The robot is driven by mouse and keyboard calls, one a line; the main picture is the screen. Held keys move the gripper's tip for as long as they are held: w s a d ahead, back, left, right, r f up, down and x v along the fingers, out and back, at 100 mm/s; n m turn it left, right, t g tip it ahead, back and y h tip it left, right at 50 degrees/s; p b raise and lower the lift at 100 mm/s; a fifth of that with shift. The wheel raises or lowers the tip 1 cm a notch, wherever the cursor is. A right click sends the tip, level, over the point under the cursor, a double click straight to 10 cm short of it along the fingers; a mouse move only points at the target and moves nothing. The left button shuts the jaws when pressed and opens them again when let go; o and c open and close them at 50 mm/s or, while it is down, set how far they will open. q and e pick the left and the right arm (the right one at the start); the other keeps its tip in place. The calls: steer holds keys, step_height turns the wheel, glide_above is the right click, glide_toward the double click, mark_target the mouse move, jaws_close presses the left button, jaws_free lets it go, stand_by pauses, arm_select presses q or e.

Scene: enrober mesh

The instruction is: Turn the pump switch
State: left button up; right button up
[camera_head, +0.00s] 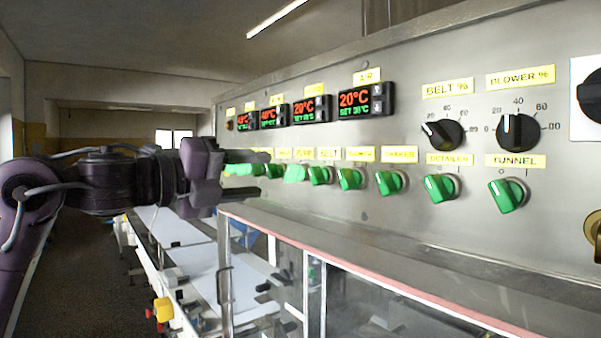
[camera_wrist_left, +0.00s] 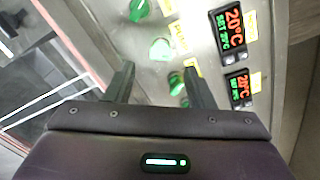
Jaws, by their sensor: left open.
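A row of green rotary switches runs along the steel control panel under small yellow labels. In the left wrist view, the open fingers (camera_wrist_left: 158,72) point at the panel. A bright, lit green switch (camera_wrist_left: 161,49) shows just beyond the gap between them; it seems apart from the fingers. My right gripper is not in view.
Red-green temperature displays (camera_head: 361,101) sit above the switches. Black dials (camera_head: 442,134) and the tunnel switch (camera_head: 509,194) are at the right. A clear-walled conveyor housing with a pink-red edge (camera_head: 375,267) juts out below the panel. A yellow box (camera_head: 163,309) stands lower left.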

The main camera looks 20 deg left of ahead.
mark_target(287, 173)
arm_select(q)
steer(key=p+x, duration=0.2)
steer(key=x, duration=0.3)
steer(key=shift+w+d+r+p, duration=0.15)
steer(key=shift+w+d+p, duration=0.05)
steer(key=shift+p, duration=0.1)
steer(key=shift+w+d, duration=0.25)
steer(key=shift+w, duration=0.15)
steer(key=c, duration=1)
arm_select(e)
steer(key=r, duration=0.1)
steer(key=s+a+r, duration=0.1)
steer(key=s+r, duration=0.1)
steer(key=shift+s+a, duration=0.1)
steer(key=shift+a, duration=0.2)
